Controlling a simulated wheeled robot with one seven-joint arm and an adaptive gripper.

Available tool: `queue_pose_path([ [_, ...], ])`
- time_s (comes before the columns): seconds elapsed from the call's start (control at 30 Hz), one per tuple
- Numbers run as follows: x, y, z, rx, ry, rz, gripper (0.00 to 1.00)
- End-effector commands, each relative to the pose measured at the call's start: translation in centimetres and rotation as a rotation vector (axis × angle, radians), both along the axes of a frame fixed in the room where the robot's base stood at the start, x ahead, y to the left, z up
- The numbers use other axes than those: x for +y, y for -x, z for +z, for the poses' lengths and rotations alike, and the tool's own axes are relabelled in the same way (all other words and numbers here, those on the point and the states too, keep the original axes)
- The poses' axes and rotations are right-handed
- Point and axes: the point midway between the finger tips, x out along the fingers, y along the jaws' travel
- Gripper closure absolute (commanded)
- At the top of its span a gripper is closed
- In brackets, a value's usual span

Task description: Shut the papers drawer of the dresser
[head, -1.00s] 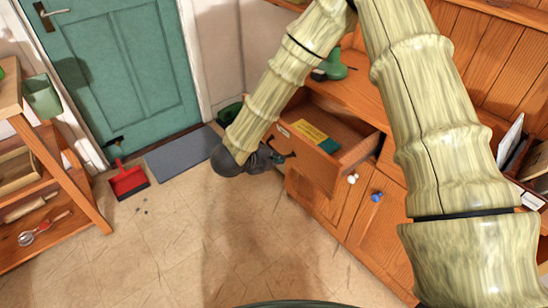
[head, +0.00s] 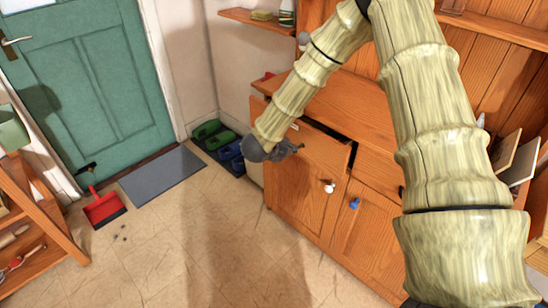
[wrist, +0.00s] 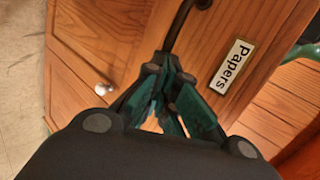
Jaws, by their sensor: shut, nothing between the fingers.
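The dresser (head: 372,105) is orange wood. Its papers drawer (head: 328,152) is out by a small amount, with a narrow dark gap (head: 326,128) behind the top of its front. In the wrist view the drawer front carries a white "Papers" label (wrist: 231,67) and a dark handle (wrist: 178,28). My gripper (head: 294,149) is at the left part of the drawer front. In the wrist view its teal fingers (wrist: 168,85) are together and empty, close to the front beside the handle. Whether they touch it I cannot tell. My arm covers part of the dresser.
Cupboard doors with a white knob (head: 329,187) and a blue knob (head: 354,203) are below the drawer. Green and blue shoes (head: 215,140) stand by the wall. A mat (head: 162,178) and red dustpan (head: 104,208) lie near the green door (head: 100,90). The middle floor is clear.

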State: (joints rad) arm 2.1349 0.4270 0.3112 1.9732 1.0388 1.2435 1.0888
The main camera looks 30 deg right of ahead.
Motion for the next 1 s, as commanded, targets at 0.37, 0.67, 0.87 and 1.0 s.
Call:
queue_pose_path([
  [0.37,-5.1,-1.8,0.0,-0.001,-0.001,-0.002,1.00],
  [0.67,-5.8,-2.1,0.0,0.000,0.000,0.000,1.00],
  [0.87,-5.8,-2.1,0.0,0.000,0.000,0.000,1.00],
  [1.0,-5.7,-2.1,0.1,0.000,0.000,0.000,1.00],
])
